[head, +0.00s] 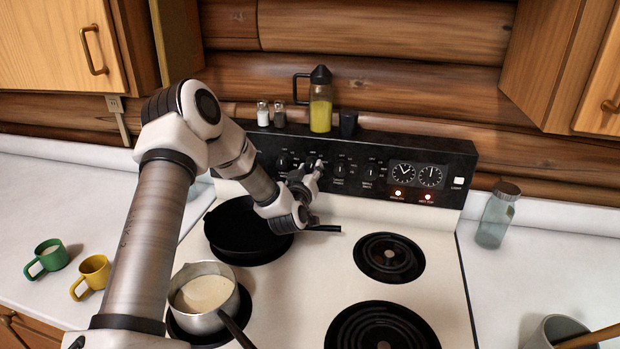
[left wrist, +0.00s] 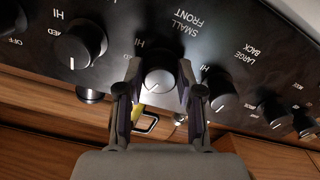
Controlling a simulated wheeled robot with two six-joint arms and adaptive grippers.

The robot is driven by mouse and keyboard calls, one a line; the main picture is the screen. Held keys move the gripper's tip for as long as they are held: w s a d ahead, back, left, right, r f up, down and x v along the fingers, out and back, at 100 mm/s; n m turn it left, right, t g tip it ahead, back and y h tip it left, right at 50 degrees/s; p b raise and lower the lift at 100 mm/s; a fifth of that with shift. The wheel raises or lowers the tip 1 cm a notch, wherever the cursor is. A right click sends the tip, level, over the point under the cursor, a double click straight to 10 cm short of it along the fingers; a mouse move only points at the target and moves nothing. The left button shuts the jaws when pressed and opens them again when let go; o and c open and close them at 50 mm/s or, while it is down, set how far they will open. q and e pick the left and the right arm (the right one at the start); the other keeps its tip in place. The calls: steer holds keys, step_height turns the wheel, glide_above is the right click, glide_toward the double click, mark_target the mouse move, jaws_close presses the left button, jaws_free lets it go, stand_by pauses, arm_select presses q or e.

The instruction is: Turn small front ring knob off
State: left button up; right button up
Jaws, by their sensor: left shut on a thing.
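The small front ring knob (left wrist: 160,81) is a round black knob with a pale mark, under the upside-down "SMALL FRONT" label. My left gripper (left wrist: 159,72) has one finger on each side of the knob and is shut on it. In the head view my left gripper (head: 313,168) reaches over the stove to the black control panel (head: 448,161), and its fingers partly hide the knob there. My right gripper is not in view.
The large back knob (left wrist: 222,93) sits close beside my fingers. A black pan (head: 232,227) and a pot (head: 232,305) stand on the burners beneath my left arm. A yellow bottle (head: 320,112) stands above the panel. Two indicator lights (head: 398,194) glow.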

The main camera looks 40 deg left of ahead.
arm_select(q)
steer(key=n+b, duration=0.2)
steer(key=shift+f+n+b, duration=0.15)
steer(key=shift+n+b, duration=0.75)
steer(key=shift+n, duration=0.1)
steer(key=shift+r, duration=0.2)
steer(key=o, duration=1.1)
steer(key=shift+o, duration=0.2)
steer(key=v, duration=1.1)
steer(key=shift+s+d, duration=0.2)
steer(key=shift+s, duration=0.15)
